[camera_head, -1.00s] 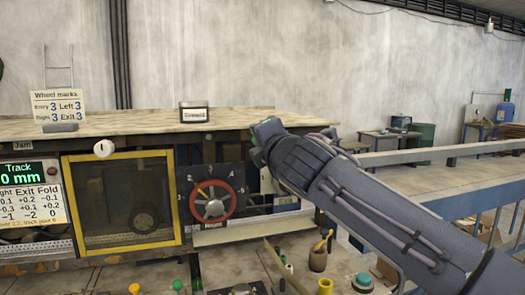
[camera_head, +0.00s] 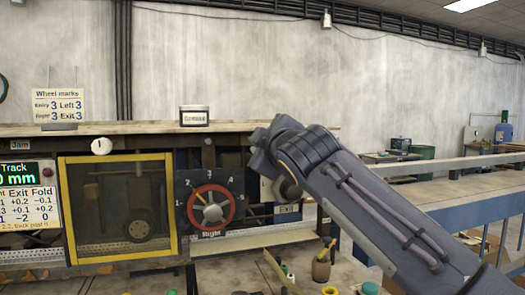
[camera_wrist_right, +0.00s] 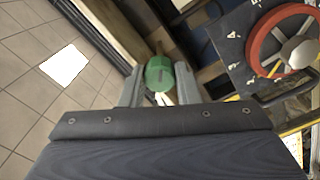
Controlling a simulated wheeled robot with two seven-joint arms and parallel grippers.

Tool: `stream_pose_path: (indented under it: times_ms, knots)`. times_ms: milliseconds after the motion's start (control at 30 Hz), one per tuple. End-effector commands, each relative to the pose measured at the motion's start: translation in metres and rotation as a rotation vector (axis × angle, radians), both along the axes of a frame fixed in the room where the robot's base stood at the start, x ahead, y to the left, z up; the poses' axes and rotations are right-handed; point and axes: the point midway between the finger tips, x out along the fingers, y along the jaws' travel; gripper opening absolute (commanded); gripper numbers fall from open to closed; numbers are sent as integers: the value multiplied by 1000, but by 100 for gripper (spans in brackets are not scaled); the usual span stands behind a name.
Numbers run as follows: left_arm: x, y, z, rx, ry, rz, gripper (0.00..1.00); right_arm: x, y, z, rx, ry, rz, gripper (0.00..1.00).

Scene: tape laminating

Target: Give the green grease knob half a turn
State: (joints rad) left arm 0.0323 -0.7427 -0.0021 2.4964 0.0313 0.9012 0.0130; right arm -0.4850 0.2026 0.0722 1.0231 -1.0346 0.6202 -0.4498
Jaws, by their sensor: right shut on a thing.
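The green grease knob (camera_wrist_right: 159,72) is between the two grey fingers of my right gripper (camera_wrist_right: 158,80) in the right wrist view. The fingers touch it from both sides and are shut on it. A dark slot or mark shows on the knob's face. In the head view my right arm reaches in from the right to beside the wheel panel, and its wrist hides the fingers and the knob. My left gripper is not in view.
A red-rimmed handwheel (camera_head: 211,205) on a dark numbered panel is just left of my right wrist; it also shows in the wrist view (camera_wrist_right: 284,42). A yellow-framed window (camera_head: 118,208) stands further left. A wooden ledge (camera_head: 90,130) runs above. Small tools lie on the bench below.

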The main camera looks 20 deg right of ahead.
Motion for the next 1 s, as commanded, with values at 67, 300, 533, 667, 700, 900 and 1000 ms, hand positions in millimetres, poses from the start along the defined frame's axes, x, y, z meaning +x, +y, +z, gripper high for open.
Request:
stream_pose_path:
  times_ms: [67,300,533,667,700,900,1000]
  knots:
    - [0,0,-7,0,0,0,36,1,0,-4,75,5,-1,6]
    - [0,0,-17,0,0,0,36,1,1,-4,301,13,1,6]
    - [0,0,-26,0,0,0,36,1,1,-4,513,22,-2,6]
    - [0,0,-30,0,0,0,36,1,1,-4,618,26,0,6]
    - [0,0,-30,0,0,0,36,1,1,-4,648,27,0,6]
    - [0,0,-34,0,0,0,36,1,0,-3,767,32,-3,6]
    - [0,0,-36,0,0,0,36,1,1,-3,810,33,-2,6]
